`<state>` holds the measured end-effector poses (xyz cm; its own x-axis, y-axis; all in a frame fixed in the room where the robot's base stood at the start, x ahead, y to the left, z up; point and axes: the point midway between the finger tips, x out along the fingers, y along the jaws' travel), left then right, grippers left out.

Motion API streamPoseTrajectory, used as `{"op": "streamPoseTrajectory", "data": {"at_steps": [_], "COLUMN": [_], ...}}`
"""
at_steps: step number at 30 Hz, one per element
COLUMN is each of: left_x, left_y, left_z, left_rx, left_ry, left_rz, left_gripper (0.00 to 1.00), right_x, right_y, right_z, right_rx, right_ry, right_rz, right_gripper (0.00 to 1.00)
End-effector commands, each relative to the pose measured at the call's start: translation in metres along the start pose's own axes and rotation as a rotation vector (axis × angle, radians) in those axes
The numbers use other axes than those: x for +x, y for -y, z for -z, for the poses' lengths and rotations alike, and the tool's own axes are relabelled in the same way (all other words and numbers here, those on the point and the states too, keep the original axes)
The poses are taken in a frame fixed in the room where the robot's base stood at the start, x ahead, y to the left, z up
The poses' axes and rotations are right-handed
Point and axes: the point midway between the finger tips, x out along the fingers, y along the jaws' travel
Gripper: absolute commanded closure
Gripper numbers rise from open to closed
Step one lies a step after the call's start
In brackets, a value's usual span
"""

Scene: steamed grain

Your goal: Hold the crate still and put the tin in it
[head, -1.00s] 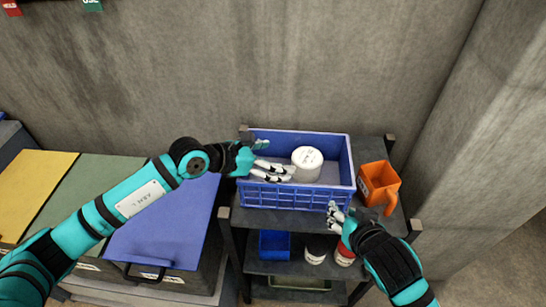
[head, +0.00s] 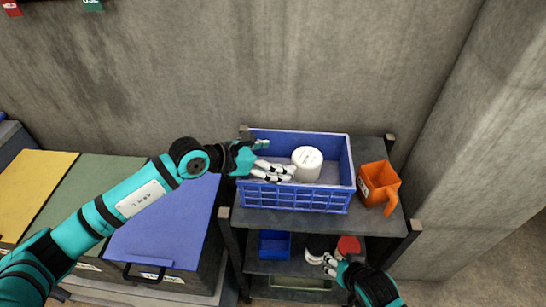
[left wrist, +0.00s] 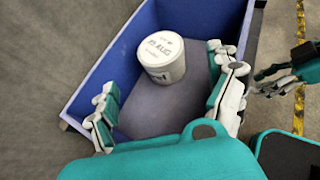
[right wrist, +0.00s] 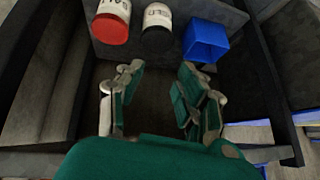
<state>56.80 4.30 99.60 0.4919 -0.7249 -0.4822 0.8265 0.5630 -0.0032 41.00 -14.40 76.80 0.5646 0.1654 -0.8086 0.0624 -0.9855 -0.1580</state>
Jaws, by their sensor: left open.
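The blue crate (head: 335,200) stands on the top shelf of the dark rack. A white round tin (head: 307,164) with a dated label stands upright inside it, also seen in the left wrist view (left wrist: 162,57). My left gripper (head: 280,170) is open at the crate's left part, its fingers reaching over the interior and pointing towards the tin. In the left wrist view its fingers (left wrist: 168,100) are wide apart, and the tin is beyond them, not held. My right gripper (head: 328,263) is below the top shelf, in front of the lower shelf. Its fingers (right wrist: 160,95) are apart and empty.
On the lower shelf are a blue bin (head: 275,244), a black-lidded jar (right wrist: 157,37) and a red-lidded jar (right wrist: 111,25). An orange jug (head: 378,184) stands right of the crate. Lidded boxes (head: 165,225) stand left of the rack; a wall is behind.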

Motion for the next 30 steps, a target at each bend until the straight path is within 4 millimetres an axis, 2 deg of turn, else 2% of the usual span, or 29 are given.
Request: {"op": "streamPoseTrajectory", "data": {"at_steps": [6,12,23,26,29,30], "left_x": [0.0,0.0,0.0,0.001,0.0,-0.004], "left_y": [0.0,0.0,0.002,0.013,0.037,0.05], "left_z": [0.001,0.0,0.0,-0.008,-0.032,-0.048], "left_rx": [0.0,0.0,-0.004,-0.045,-0.165,-0.253], "left_ry": [-0.001,-0.001,0.004,0.053,0.19,0.282], "left_rz": [0.001,0.001,0.003,0.03,0.091,0.127], "left_gripper": [0.09,0.09,0.09,0.09,0.09,0.09], "right_x": [0.028,0.044,0.05,0.047,0.039,0.033], "right_y": [-0.019,-0.032,-0.037,-0.036,-0.033,-0.031], "right_z": [-0.028,-0.048,-0.057,-0.056,-0.055,-0.055], "right_rx": [-0.014,-0.028,-0.035,-0.036,-0.042,-0.046], "right_ry": [0.04,0.065,0.076,0.078,0.086,0.092], "right_rz": [-0.029,-0.047,-0.054,-0.054,-0.056,-0.057], "right_gripper": [0.64,0.64,0.64,0.64,0.64,0.64]}}
